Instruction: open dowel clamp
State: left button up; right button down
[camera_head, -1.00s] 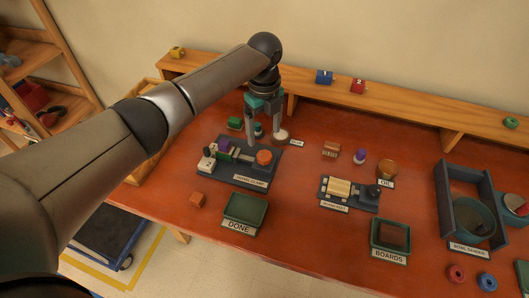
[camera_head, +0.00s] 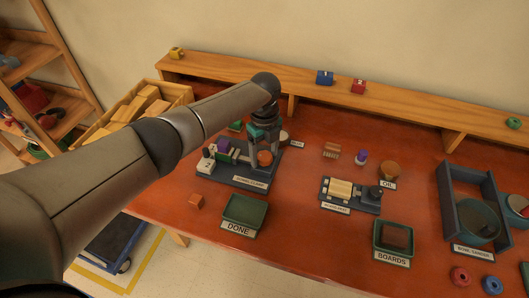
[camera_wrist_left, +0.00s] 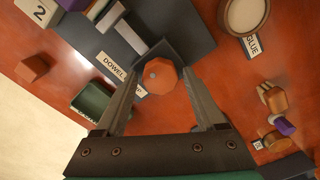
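The dowel clamp (camera_head: 233,179) is a dark base plate with a label on its front edge. It carries a white numbered block (camera_head: 205,165), a purple piece (camera_head: 224,146) and an orange knob (camera_head: 265,159) at its right end. My left gripper (camera_head: 263,149) points down over the right end of the clamp. In the left wrist view the octagonal orange knob (camera_wrist_left: 160,77) lies between the tips of the open fingers, with a gap visible on at least the right side. Contact cannot be told. My right gripper is not in view.
A green DONE tray (camera_head: 231,223) and an orange cube (camera_head: 195,201) lie in front of the clamp. A round glue pot (camera_wrist_left: 243,14) stands close by in the left wrist view. A second fixture (camera_head: 334,205), an oil pot (camera_head: 390,168) and a BOARDS tray (camera_head: 379,247) stand to the right.

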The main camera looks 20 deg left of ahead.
pick_arm(q)
grip_shut()
dwell(0.3)
